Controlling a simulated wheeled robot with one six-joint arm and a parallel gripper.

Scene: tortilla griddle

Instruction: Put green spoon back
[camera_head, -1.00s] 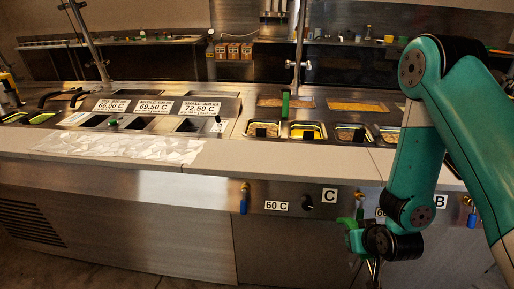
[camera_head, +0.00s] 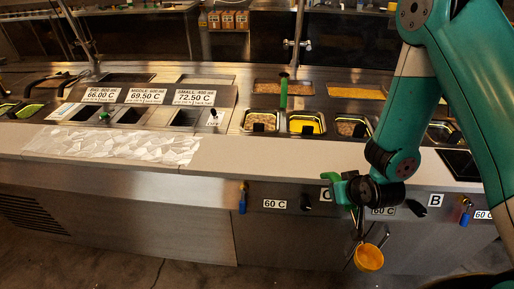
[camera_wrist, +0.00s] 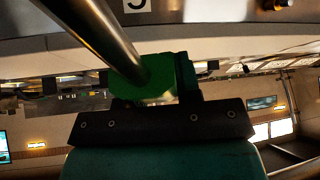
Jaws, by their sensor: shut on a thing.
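My gripper (camera_head: 347,190) is shut on the green spoon's handle (camera_head: 337,187), in front of the counter's front face. The wrist view shows the green handle (camera_wrist: 158,80) at the jaws, with a metal shaft running up and left from it. In the head view a thin metal shaft hangs below my gripper, and a round yellow spoon bowl (camera_head: 369,258) shows at its lower end. Whether the yellow is food or the bowl itself is not clear.
Food pans (camera_head: 305,124) sit sunk in the counter, one with yellow content. The pale counter ledge (camera_head: 270,155) runs in front of them. Crumpled clear film (camera_head: 115,145) lies at left. Knobs and blue-handled valves (camera_head: 243,200) stick out of the front panel.

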